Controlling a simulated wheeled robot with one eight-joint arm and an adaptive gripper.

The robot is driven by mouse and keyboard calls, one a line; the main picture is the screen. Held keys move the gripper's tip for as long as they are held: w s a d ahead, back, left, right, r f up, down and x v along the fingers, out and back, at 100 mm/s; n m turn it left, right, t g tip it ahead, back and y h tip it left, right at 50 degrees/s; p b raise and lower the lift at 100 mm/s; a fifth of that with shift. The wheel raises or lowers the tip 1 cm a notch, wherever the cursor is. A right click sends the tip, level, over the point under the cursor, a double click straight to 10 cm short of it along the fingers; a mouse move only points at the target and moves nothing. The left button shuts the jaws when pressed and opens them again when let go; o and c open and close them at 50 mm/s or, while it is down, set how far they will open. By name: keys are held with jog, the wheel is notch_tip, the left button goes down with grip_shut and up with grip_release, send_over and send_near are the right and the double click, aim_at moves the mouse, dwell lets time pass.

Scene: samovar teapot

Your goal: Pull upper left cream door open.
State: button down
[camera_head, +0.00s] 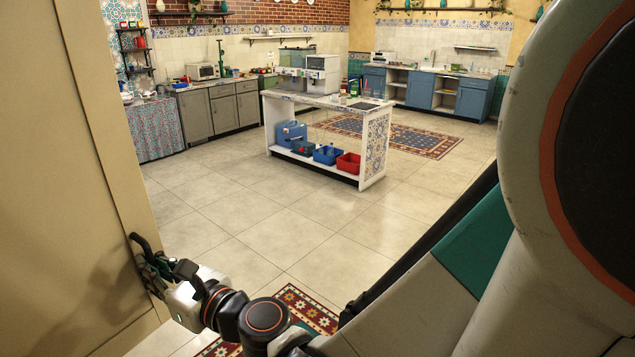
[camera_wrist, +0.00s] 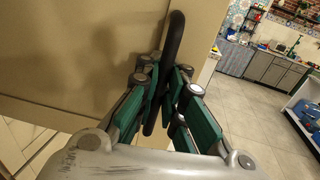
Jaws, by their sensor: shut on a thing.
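The cream door (camera_head: 60,180) fills the left side of the head view as a large flat panel, its free edge towards the room. In the wrist view the cream door (camera_wrist: 90,45) spans the upper left. Its dark bar handle (camera_wrist: 176,45) runs upright there, and the handle also shows near the door's lower right edge in the head view (camera_head: 138,240). My gripper (camera_wrist: 165,108) is shut on the handle, teal finger pads on either side of it; it is also low left in the head view (camera_head: 152,268). The cabinet interior is not visible.
Open tiled floor (camera_head: 240,215) lies beyond the door. A white island (camera_head: 325,106) with blue and red bins stands mid-room. A patterned rug (camera_head: 312,308) lies near my arm. Grey cabinets (camera_head: 222,110) and blue cabinets (camera_head: 473,100) line the far walls.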

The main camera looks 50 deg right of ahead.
aim_at(124, 215)
jog(key=c, duration=1.7)
grip_release()
jog(key=shift+r, duration=0.2)
jog(key=shift+r, duration=4.8)
